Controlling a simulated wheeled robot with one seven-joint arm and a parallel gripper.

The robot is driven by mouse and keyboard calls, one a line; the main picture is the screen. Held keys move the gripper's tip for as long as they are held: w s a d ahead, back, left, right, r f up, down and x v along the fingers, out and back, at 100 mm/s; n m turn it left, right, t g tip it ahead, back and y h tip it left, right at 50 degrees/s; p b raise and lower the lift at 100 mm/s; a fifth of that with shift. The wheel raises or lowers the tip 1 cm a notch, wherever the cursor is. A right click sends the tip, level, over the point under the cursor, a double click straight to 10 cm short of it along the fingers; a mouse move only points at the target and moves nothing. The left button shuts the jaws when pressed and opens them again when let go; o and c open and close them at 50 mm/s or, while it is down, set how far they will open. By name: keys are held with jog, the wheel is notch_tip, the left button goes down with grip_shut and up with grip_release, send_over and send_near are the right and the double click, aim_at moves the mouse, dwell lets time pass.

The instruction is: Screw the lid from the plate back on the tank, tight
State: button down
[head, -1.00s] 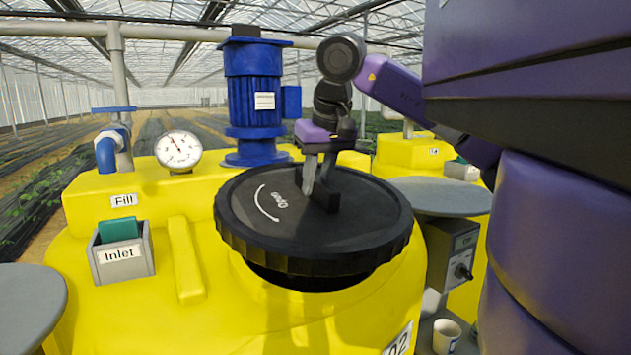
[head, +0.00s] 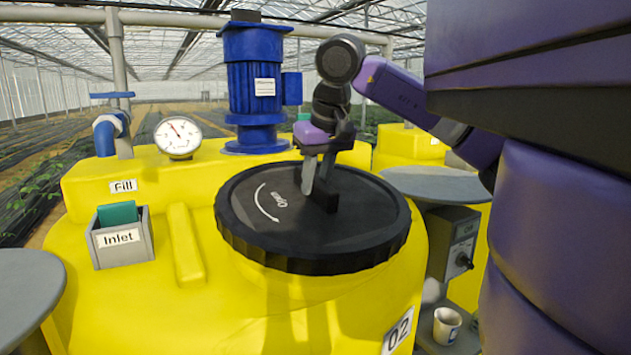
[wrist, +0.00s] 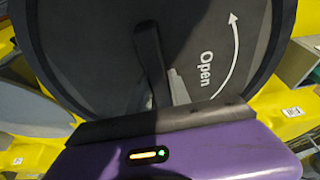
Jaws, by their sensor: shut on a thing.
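The black lid (head: 345,240) with a white "Open" arrow lies over the mouth of the yellow tank (head: 165,310) marked 02. Its ribbed rim sits close on the tank top, and no dark neck shows under it. My gripper (head: 318,190) is above the lid, shut on the lid's raised handle. In the wrist view the lid (wrist: 100,60) fills the upper middle, and the black handle bar runs down to my gripper (wrist: 165,105). The thread under the lid is hidden.
A blue motor (head: 254,90) and a pressure gauge (head: 178,137) stand behind the lid. A grey "Inlet" box (head: 122,250) is at left. Round grey plates flank the tank, at left (head: 25,300) and right (head: 435,187). A control box (head: 455,245) and white cup (head: 447,325) are at right.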

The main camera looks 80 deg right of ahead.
aim_at(314, 196)
jog(key=shift+a+b+x, duration=0.1)
jog(key=shift+b+x, duration=0.7)
jog(key=shift+b, duration=0.1)
jog(key=shift+a+b+x, duration=0.15)
jog(key=shift+b+x, duration=0.7)
jog(key=shift+b, duration=0.05)
dwell(2.1)
jog(key=shift+s+f, duration=0.1)
jog(key=shift+s, duration=0.05)
jog(key=c, duration=1.1)
grip_release()
jog(key=o, duration=0.3)
jog(key=shift+f, duration=0.1)
grip_shut()
dwell(0.3)
